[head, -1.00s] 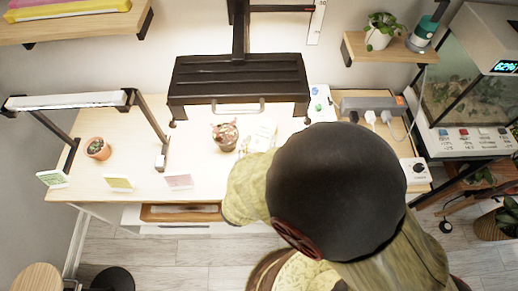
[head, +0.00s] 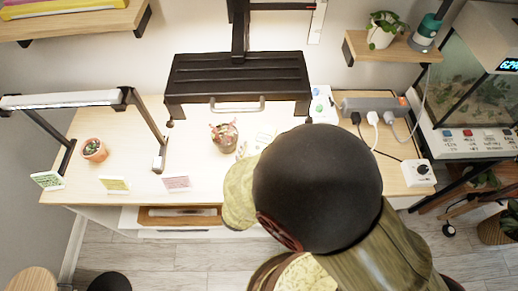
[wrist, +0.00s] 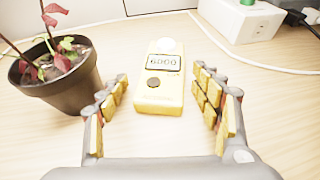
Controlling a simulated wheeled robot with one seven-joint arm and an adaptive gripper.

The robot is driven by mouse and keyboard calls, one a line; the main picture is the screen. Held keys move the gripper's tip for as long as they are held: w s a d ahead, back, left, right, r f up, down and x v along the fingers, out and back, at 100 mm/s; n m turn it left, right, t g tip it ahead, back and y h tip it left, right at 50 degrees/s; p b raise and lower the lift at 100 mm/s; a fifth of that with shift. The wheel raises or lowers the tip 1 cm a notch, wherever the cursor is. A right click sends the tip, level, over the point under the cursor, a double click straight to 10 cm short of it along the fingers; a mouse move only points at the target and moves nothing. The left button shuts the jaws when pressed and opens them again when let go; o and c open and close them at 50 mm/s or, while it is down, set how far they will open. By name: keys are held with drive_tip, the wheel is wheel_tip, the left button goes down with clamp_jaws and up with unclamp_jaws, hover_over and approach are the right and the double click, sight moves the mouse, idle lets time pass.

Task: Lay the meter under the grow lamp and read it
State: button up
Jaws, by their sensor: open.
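The yellow meter (wrist: 160,80) lies face up on the pale wooden tabletop in the wrist view. It has a white dome at its far end, a dark round button and a small display that appears to read 6000. My gripper (wrist: 165,100) is open, with yellow-padded fingers on either side of the meter and apart from it. In the head view my arm hides the gripper, and the meter is hard to make out in the glare. A wide black lamp (head: 238,80) hangs over the middle of the table. A lamp with a white bar (head: 60,99) stands at the left.
A dark pot with a red-leaved plant (wrist: 62,75) stands close left of my gripper. A white box (wrist: 243,17) and cables lie beyond on the right. A terracotta pot (head: 95,150) stands under the left lamp. Several small cards line the front edge.

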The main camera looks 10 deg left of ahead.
drive_tip(key=shift+r, duration=0.1)
drive_tip(key=shift+s+r, duration=0.1)
drive_tip(key=shift+r, duration=0.05)
drive_tip(key=p+v, duration=0.4)
drive_tip(key=v, duration=0.7)
drive_tip(key=shift+s+r, duration=0.15)
drive_tip(key=shift+s, duration=0.2)
drive_tip(key=w+d+r+m+g+h, duration=0.1)
drive_tip(key=d+r+m+g+h, duration=0.3)
drive_tip(key=d+m, duration=0.7)
drive_tip(key=w+d+r+m+g+h, duration=0.1)
drive_tip(key=d+r+m+g+h, duration=0.4)
drive_tip(key=d+m, duration=0.6)
drive_tip(key=s+d+r+m+y, duration=0.2)
drive_tip(key=d+r+m+y, duration=0.1)
drive_tip(key=r+m, duration=0.4)
drive_tip(key=s+d+r+m+t+y, duration=0.1)
drive_tip(key=s+d+r+m+y, duration=0.2)
drive_tip(key=r+m+y, duration=0.3)
drive_tip(key=shift+d+r+m, duration=0.35)
drive_tip(key=shift+r+m, duration=0.1)
drive_tip(key=shift+m, duration=0.05)
